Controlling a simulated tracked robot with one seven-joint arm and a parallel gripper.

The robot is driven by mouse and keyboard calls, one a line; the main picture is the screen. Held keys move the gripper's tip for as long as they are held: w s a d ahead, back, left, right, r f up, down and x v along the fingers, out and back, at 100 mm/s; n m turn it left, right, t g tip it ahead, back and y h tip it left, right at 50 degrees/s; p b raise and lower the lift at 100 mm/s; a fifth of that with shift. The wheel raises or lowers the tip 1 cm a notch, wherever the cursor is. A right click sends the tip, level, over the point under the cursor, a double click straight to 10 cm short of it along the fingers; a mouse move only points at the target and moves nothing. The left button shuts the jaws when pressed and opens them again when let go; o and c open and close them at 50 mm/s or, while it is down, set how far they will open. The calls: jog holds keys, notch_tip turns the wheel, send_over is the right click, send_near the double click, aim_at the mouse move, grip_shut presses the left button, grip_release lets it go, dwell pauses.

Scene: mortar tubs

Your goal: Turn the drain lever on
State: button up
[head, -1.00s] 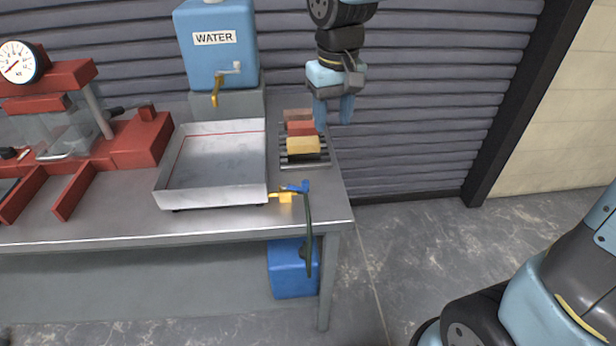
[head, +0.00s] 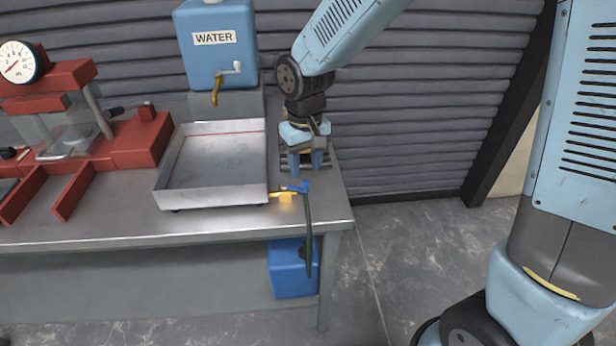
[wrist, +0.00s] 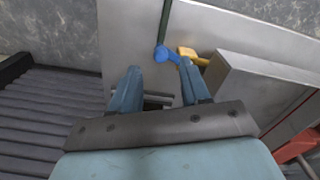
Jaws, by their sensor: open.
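The drain valve has a yellow body (head: 285,198) at the right front corner of the metal tray (head: 180,202), with a blue lever (head: 297,188) on it. A dark green hose (head: 309,235) hangs from there past the bench edge. My gripper (head: 305,170) is open and empty, pointing down just behind the lever and over the sponge rack. In the wrist view the blue lever (wrist: 166,53) lies just beyond the gap between my fingertips (wrist: 160,73), apart from them. The yellow body (wrist: 190,56) is right of it, close to the tray wall.
A blue water tank (head: 215,60) with a brass tap stands behind the tray. A red press with a gauge (head: 18,62) stands at the left. A blue can (head: 290,275) is below the bench. My gripper hides most of the rack.

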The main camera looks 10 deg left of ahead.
aim_at(306, 181)
jog(key=shift+f, duration=2.1)
grip_shut()
